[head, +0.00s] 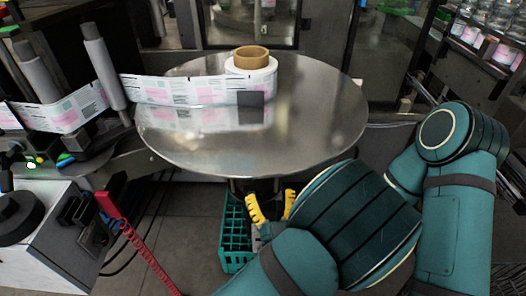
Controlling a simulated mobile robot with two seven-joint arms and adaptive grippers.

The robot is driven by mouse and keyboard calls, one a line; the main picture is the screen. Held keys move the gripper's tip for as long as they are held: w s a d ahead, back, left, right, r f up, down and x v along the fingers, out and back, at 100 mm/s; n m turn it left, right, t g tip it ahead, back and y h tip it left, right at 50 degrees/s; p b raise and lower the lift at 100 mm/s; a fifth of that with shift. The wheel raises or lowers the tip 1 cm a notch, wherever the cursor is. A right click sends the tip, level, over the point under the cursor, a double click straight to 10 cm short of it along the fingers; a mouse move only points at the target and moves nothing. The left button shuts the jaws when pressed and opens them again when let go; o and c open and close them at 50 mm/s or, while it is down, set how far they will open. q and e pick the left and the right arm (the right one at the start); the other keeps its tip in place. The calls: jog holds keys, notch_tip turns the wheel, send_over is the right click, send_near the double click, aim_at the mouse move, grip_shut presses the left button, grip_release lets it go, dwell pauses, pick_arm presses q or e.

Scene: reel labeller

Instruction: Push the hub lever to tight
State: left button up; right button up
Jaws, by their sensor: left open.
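The label roll (262,77) sits on the round steel disc (325,130), with a tan ring-shaped core (250,56) at its top. A small dark grey square piece (250,107) shows at the front of the roll; I cannot tell whether it is the hub lever. No lever shows clearly, so its setting cannot be read. My left gripper (271,205), with yellow fingers, is open and below the disc's front edge, apart from the roll. Its body is largely hidden behind a teal arm link. My right gripper is not in view.
The printed label web (165,90) runs left from the roll to grey upright rollers (103,70). A green crate (235,240) stands on the floor under the disc. A red part with a coiled cord (110,205) is at lower left. Jars (490,35) stand at upper right.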

pick_arm(q)
jog(key=x, duration=1.1)
jog(key=shift+f+p, duration=0.1)
jog(key=shift+p, duration=0.25)
jog(key=shift+d, duration=0.1)
grip_shut()
